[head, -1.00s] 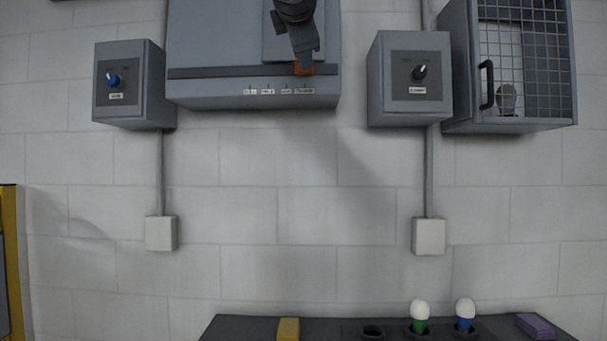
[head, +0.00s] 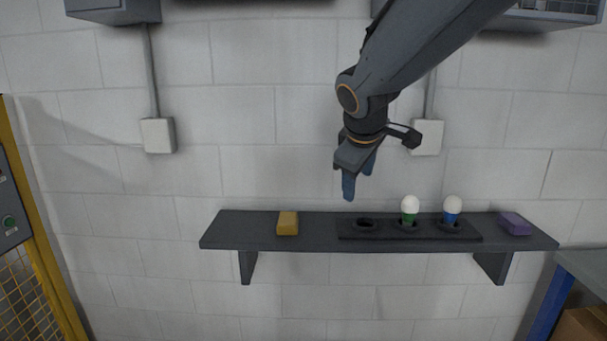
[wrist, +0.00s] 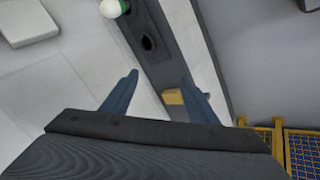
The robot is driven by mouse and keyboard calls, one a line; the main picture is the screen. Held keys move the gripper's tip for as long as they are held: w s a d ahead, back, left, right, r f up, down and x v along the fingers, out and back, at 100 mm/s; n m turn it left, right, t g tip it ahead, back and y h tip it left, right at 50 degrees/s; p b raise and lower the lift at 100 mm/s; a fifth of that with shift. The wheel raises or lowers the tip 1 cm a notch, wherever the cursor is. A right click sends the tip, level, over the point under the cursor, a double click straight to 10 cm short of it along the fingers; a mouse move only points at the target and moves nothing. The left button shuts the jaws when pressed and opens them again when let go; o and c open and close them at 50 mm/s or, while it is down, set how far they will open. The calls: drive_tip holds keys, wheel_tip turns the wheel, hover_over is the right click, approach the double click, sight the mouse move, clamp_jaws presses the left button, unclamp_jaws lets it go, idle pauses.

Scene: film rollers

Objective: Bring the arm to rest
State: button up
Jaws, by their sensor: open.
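My gripper (head: 358,184) hangs from my arm in the head view, above the shelf and up from the empty socket. Its blue fingers point down, are spread apart and hold nothing. In the wrist view the gripper (wrist: 160,97) shows its two fingers apart, with the shelf beyond them. The yellow block (wrist: 173,97) appears there close beside the right finger, and the shelf's empty hole (wrist: 147,43) lies farther up. I cannot tell from the wrist view how far off the block is.
The dark wall shelf (head: 262,238) carries a yellow block (head: 287,223), a socket strip (head: 385,236) with an empty socket (head: 365,222), a green-based bulb (head: 409,210), a blue-based bulb (head: 452,210) and a purple block (head: 514,223). A yellow-framed fence (head: 42,235) stands left. A bench (head: 585,268) stands right.

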drive_tip(key=s+d+f+m+g, duration=0.3)
drive_tip(key=s+f+m, duration=0.2)
drive_tip(key=s+f, duration=0.5)
drive_tip(key=s+d+f+m+g+y, duration=0.1)
drive_tip(key=s+d+f+m, duration=0.3)
drive_tip(key=s+f, duration=0.7)
drive_tip(key=shift+s+d+f+m+g, duration=0.15)
drive_tip(key=shift+s+f+m+g, duration=0.15)
drive_tip(key=shift+f+m+g, duration=0.5)
